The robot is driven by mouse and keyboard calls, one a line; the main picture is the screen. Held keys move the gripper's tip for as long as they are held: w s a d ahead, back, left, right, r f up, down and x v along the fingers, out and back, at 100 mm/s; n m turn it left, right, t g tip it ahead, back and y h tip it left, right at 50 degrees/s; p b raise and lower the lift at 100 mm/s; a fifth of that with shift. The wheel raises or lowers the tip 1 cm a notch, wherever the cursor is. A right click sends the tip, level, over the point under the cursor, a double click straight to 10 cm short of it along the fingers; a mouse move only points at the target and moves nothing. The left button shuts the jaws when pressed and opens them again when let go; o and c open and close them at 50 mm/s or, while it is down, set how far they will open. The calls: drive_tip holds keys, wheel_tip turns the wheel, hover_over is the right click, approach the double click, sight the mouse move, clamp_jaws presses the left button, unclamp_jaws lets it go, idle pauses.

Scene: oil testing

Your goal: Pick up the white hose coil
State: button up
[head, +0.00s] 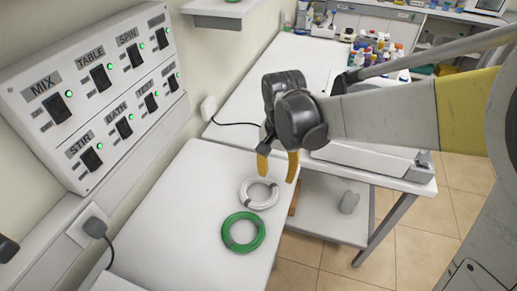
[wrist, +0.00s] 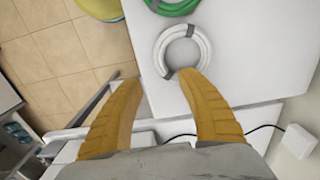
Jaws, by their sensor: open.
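The white hose coil (head: 248,194) lies flat on the near white table (head: 180,215), close to its right edge. A grey band shows on the coil in the wrist view (wrist: 162,55). My gripper (head: 278,170) is open and empty, with orange-yellow fingers above the far side of the coil. In the wrist view, one finger of my gripper (wrist: 160,82) overlaps the near rim of the coil, and the other is over the gap beyond the table edge. I cannot tell whether the finger touches the coil.
A green hose coil (head: 229,240) lies just nearer on the same table. A switch panel (head: 100,95) is on the left wall. A second white table (head: 270,90) stands behind, with a cable across it. Several bottles (head: 378,50) stand at the back. Tiled floor (head: 420,230) is open at right.

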sight(274, 194)
drive_tip(key=f+b, duration=0.1)
drive_tip(key=f, duration=0.2)
drive_tip(key=f+b, duration=0.2)
drive_tip(key=f, duration=0.1)
drive_tip(key=f+b, duration=0.1)
drive_tip(key=f, duration=0.2)
drive_tip(key=shift+s+a+f, duration=0.2)
drive_tip(key=shift+s+f, duration=0.05)
drive_tip(key=shift+f, duration=0.05)
drive_tip(key=shift+r, duration=0.1)
clamp_jaws()
